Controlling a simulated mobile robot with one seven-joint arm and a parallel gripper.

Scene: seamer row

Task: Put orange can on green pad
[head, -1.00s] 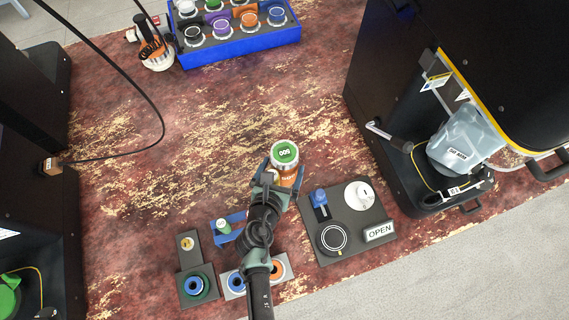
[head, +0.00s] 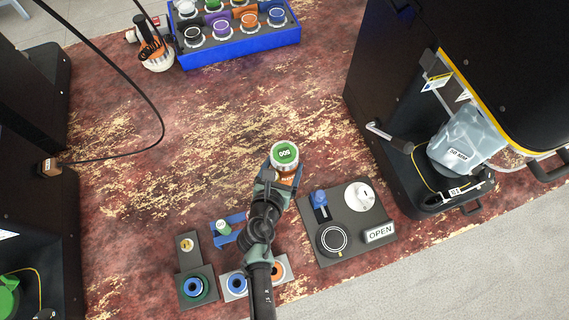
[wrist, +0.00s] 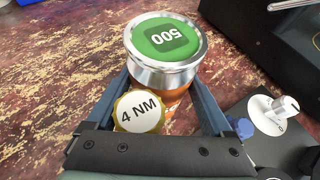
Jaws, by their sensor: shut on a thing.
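The orange can (head: 283,175) has a silver rim and a green lid marked 500. My gripper (wrist: 165,105) is shut on it, with one finger on each side, and the lid faces up. In the wrist view the orange can (wrist: 174,103) is partly hidden by a round yellow-edged disc (wrist: 139,112) marked 4 NM, which sits between the fingers. In the head view my arm hides part of the can's side. A dark green square pad (head: 211,297) with a blue ring on it lies at the lower left; I cannot tell if this is the task's pad.
A dark panel (head: 376,222) with knobs and an OPEN label lies right of my arm. Grey blocks with blue and orange rings are partly behind my arm. A blue crate (head: 240,48) of several cans stands at the back. Black machines flank both sides. The middle floor is clear.

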